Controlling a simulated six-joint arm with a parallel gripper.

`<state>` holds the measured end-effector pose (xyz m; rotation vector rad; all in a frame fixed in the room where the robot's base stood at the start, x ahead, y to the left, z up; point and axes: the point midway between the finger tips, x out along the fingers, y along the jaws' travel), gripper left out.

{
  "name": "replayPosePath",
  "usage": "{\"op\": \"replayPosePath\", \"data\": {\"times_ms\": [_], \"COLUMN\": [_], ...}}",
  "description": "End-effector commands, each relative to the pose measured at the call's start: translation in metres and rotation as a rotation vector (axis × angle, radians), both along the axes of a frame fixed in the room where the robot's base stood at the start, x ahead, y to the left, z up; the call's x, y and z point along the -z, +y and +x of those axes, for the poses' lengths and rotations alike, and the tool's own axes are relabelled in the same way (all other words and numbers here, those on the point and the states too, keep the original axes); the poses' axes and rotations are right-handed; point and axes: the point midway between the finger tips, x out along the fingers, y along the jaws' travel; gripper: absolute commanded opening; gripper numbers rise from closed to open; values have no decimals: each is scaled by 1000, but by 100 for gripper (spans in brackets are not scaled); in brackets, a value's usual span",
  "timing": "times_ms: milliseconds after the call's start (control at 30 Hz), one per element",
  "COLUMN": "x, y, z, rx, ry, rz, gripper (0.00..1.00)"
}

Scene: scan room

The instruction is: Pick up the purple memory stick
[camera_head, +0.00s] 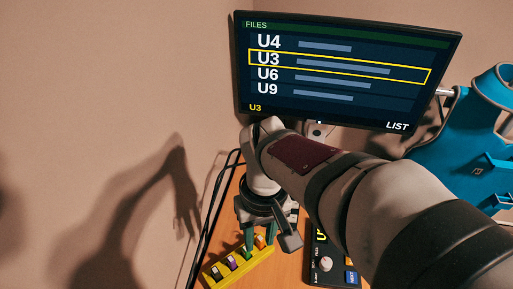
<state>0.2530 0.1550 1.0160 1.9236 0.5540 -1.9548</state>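The purple memory stick (232,263) stands in a yellow rack (246,266) on the desk at the bottom of the view. It is small here, with a pale end on top. My gripper (260,236) points down over the far right end of the rack, up and to the right of the purple stick. Its two green fingers look apart, with an orange stick (260,241) seen between or just behind them. I cannot tell whether the fingers touch any stick.
Other sticks stand in the rack, including a dark one (217,273) at its left end. A monitor (345,70) stands behind, listing files with U3 framed. A black control box (327,262) is right of the rack. Black cables run along the desk's left edge.

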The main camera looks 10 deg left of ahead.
Motion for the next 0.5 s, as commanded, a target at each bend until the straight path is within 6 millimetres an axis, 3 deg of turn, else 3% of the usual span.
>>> {"op": "replayPosePath", "data": {"times_ms": [33, 100, 167, 500], "x": [10, 19, 26, 113], "y": [29, 58, 70, 72], "z": [7, 14, 16, 16], "rx": [-134, -274, -335, -349], "ry": [-5, -20, -26, -25], "rz": [-12, -21, -25, -27], "gripper": [35, 35, 35, 35]}}
